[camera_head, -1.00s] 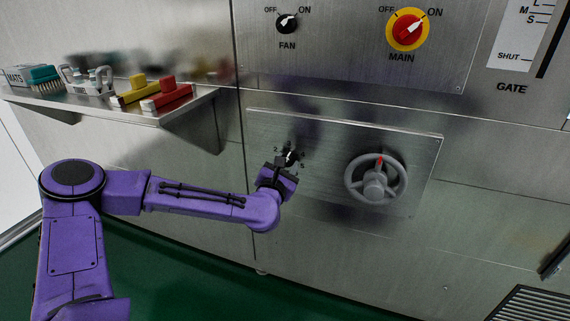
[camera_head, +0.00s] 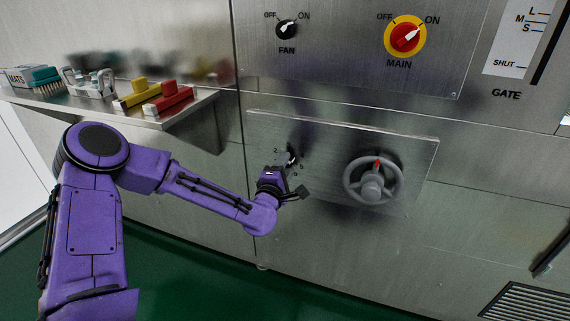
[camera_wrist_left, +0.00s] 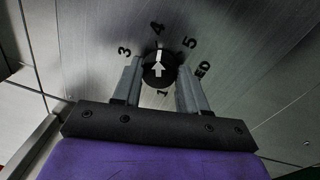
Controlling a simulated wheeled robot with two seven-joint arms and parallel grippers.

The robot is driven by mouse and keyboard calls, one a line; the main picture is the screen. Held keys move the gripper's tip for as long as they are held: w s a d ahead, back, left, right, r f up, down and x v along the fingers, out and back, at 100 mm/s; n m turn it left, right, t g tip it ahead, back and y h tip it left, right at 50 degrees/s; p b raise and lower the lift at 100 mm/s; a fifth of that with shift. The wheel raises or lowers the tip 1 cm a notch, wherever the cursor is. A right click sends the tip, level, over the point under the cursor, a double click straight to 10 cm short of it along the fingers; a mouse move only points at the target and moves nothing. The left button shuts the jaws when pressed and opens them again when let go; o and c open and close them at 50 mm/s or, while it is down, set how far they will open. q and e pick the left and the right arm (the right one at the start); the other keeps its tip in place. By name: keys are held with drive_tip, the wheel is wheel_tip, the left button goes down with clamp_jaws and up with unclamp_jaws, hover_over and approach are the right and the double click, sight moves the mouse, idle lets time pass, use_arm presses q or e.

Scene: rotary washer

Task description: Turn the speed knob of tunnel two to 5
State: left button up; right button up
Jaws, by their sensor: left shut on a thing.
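The speed knob (camera_head: 291,158) is a small black knob on the lower steel panel, partly hidden behind my left gripper in the head view. In the left wrist view the knob (camera_wrist_left: 160,70) sits between the two grey fingers of my left gripper (camera_wrist_left: 157,84), which is shut on it. Its white arrow points up toward the printed 4. The 3 is to the left, the 5 to the right, and a 1 shows below the knob. In the head view my left gripper (camera_head: 286,168) reaches the knob from below. My right gripper is not in view.
A grey handwheel (camera_head: 373,181) with a red mark is right of the knob. The fan switch (camera_head: 286,29) and red-and-yellow main switch (camera_head: 405,36) are above, both toward ON. A shelf (camera_head: 188,116) with brushes and blocks juts out at upper left.

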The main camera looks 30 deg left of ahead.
use_arm(q)
drive_tip(key=m+p, duration=0.1)
drive_tip(key=m, duration=0.4)
drive_tip(key=m+h+p, duration=0.1)
drive_tip(key=m, duration=0.5)
drive_tip(key=shift+a+f+p, duration=0.15)
drive_tip(key=shift+p, duration=0.15)
idle(0.4)
drive_tip(key=o, duration=1.1)
drive_tip(key=shift+c, duration=0.2)
drive_tip(key=shift+s, duration=0.1)
drive_tip(key=v, duration=1)
drive_tip(key=shift+s, duration=0.25)
drive_tip(key=shift+f, duration=0.1)
